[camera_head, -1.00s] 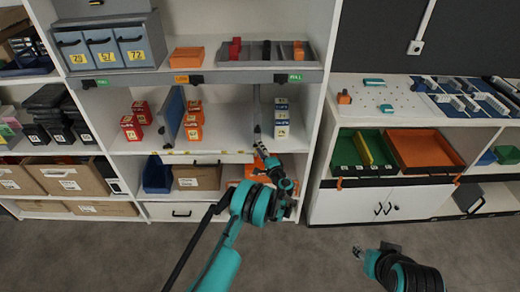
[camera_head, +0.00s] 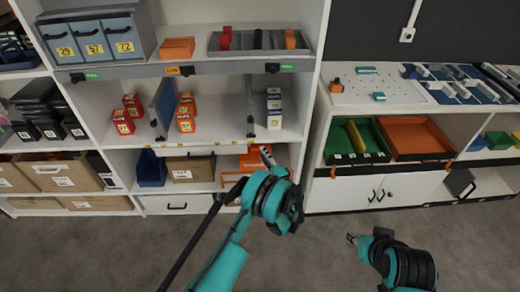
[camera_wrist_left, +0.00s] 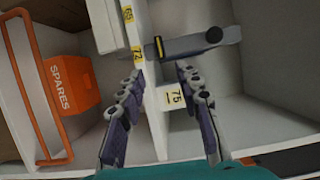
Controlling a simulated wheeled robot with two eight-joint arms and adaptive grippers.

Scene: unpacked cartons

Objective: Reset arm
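My left gripper (camera_head: 266,153) is in front of the shelf unit, below the middle shelf with the cartons. In the left wrist view its two fingers (camera_wrist_left: 160,62) stand apart with nothing held between them. My right gripper (camera_head: 352,239) is low over the floor in front of the white cabinet. It is small in the head view, and I cannot tell whether it is open.
Red cartons (camera_head: 128,112), orange cartons (camera_head: 186,111) and white-blue cartons (camera_head: 273,108) stand on the middle shelf between dividers. An orange SPARES bin (camera_wrist_left: 70,82) is beside the left gripper. A green tray (camera_head: 340,140) and an orange tray (camera_head: 415,137) sit at right. The grey floor (camera_head: 320,262) is clear.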

